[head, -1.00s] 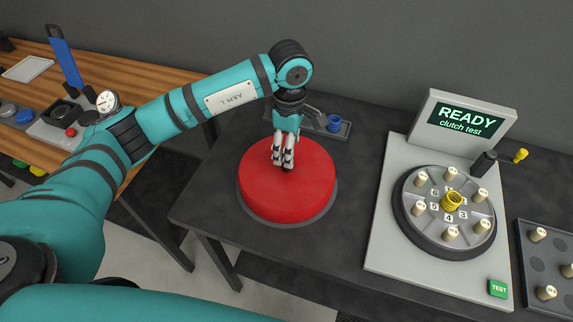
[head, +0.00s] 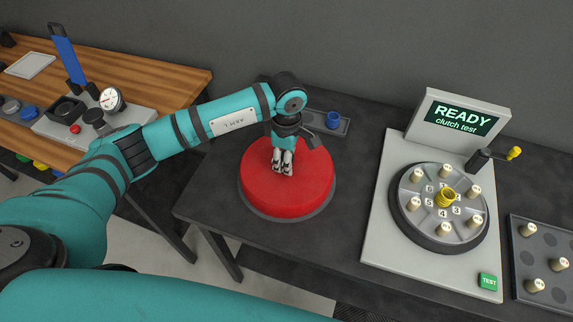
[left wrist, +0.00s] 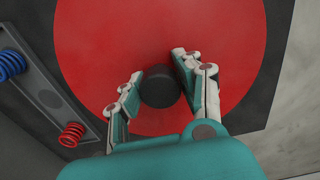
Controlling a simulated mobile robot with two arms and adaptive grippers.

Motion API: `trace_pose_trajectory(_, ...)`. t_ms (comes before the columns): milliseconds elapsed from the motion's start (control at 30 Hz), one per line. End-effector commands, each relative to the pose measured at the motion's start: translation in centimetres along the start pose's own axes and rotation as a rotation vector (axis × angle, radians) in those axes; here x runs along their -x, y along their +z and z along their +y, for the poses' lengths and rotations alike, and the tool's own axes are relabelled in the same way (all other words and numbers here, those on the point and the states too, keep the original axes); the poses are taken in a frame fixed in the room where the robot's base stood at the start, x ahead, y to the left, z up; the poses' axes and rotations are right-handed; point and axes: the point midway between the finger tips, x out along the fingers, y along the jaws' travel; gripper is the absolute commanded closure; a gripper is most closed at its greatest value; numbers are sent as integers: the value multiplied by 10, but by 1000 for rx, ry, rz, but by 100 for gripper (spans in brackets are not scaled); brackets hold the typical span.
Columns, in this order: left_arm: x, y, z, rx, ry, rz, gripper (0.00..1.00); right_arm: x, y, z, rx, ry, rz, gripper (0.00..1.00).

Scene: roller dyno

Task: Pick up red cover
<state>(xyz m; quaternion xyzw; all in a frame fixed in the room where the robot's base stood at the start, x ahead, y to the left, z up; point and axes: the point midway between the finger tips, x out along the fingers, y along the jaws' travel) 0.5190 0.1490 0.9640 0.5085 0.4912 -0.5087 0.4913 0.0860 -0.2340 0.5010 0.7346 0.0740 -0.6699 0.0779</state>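The red cover (head: 290,195) is a round, drum-like piece sitting on a dark round base on the black table. In the left wrist view its red top (left wrist: 110,50) fills most of the picture, with a dark round knob (left wrist: 160,86) at its middle. My left gripper (head: 283,172) is over the top of the cover, pointing down. In the left wrist view its two fingers (left wrist: 154,84) are apart, one on each side of the knob; I cannot tell whether they touch it. My right gripper is not in view.
A grey tray (head: 342,127) with a blue spring (head: 333,120) lies behind the cover. To the right stands the clutch tester (head: 383,255) with a READY screen (head: 461,117) and white pegs. A grey peg tray (head: 519,282) is at the far right. A wooden bench is at left.

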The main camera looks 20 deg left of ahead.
Motion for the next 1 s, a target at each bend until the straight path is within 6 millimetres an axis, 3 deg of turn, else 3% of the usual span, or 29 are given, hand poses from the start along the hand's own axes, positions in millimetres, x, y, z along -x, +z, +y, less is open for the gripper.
trace_pose_trajectory(33,0,0,0,0,0,0,74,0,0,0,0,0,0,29)
trace_pose_trajectory(233,0,0,0,0,0,0,100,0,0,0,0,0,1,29)
trace_pose_trajectory(733,4,0,1,1,4,-1,100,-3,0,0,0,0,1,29)
trace_pose_trajectory(1000,31,0,2,-1,8,-2,100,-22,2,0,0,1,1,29)
